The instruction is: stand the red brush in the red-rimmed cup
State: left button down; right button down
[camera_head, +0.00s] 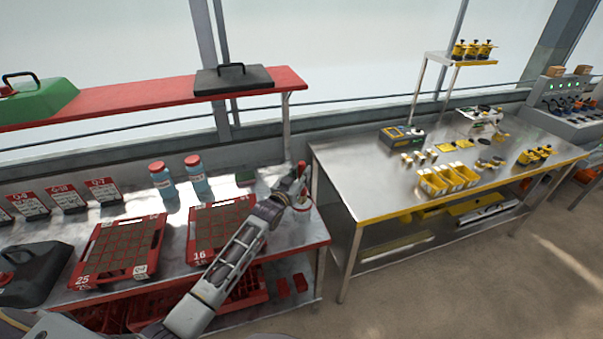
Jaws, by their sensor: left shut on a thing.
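My left arm reaches from the bottom left to the right end of the red-edged bench. My left gripper (301,190) is shut there, small in view. A small red piece, which looks like part of the red brush (302,168), shows at the gripper's upper end. The gripper hides most of it, and I cannot make out its lower end. My right gripper is not in view.
Two red trays, marked 25 (117,250) and 16 (190,233), lie on the bench. Two red-capped blue bottles (163,181) stand behind them. A red shelf (140,95) overhangs the back. A steel table (365,185) with yellow bins stands right, across a gap.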

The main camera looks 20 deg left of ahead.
pick_arm(q)
jog(key=shift+f+b, duration=0.55)
jog(key=shift+f, duration=0.5)
jog(key=shift+f+b, duration=0.3)
jog(key=shift+f, duration=0.7)
jog(key=shift+f+b, duration=0.35)
jog(key=shift+b, duration=0.1)
jog(key=c, duration=1.2)
grip_release()
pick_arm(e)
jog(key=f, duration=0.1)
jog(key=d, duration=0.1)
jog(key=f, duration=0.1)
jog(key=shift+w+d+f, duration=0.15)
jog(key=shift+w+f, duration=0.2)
pick_arm(q)
jog(key=shift+s+f, duration=0.1)
jog(key=shift+s, duration=0.05)
